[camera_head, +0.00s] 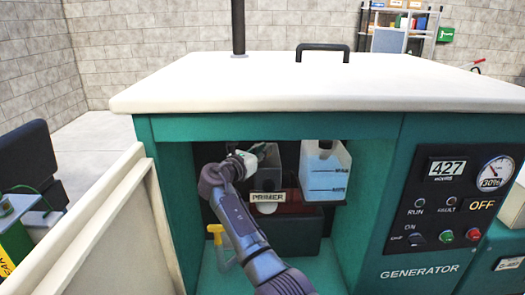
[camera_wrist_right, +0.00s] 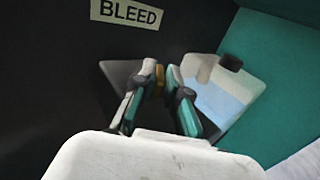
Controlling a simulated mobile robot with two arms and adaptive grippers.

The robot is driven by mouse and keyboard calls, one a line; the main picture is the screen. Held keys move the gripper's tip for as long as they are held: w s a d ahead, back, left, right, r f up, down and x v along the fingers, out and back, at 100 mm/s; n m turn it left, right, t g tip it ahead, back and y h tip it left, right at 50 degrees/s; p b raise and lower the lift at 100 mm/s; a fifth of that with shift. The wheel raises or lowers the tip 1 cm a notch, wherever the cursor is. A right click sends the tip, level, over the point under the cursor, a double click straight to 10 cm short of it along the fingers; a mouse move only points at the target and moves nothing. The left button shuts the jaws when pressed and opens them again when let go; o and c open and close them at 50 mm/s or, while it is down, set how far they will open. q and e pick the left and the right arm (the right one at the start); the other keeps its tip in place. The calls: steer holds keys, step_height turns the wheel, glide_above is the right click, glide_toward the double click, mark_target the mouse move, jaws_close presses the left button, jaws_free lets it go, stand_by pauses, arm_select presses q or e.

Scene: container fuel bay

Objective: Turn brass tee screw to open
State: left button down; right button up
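The brass tee screw (camera_wrist_right: 160,76) shows as a small gold piece in the right wrist view, in front of a dark grey block below the BLEED label (camera_wrist_right: 126,13). My right gripper (camera_wrist_right: 160,84) reaches toward it, with one fingertip on each side and almost no gap to the brass. The fingers look closed on it, and they hide most of its shape. In the head view my right gripper (camera_head: 262,152) is inside the generator's open bay, by the grey block above the PRIMER label (camera_head: 267,197). The screw cannot be made out there. My left gripper is out of view.
A clear container of blue liquid (camera_head: 325,172) is just right of the gripper. A yellow handle (camera_head: 215,230) is low at the bay's left. The white top (camera_head: 310,85) overhangs the bay; a control panel (camera_head: 455,205) is at right and an open door (camera_head: 95,235) at left.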

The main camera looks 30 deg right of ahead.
steer(key=o, duration=0.6)
steer(key=shift+s+d, duration=0.15)
steer(key=shift+s, duration=0.05)
steer(key=shift+a, duration=0.4)
steer(key=v, duration=1.1)
steer(key=shift+s+a, duration=0.1)
steer(key=shift+s, duration=0.05)
steer(key=shift+c, duration=0.2)
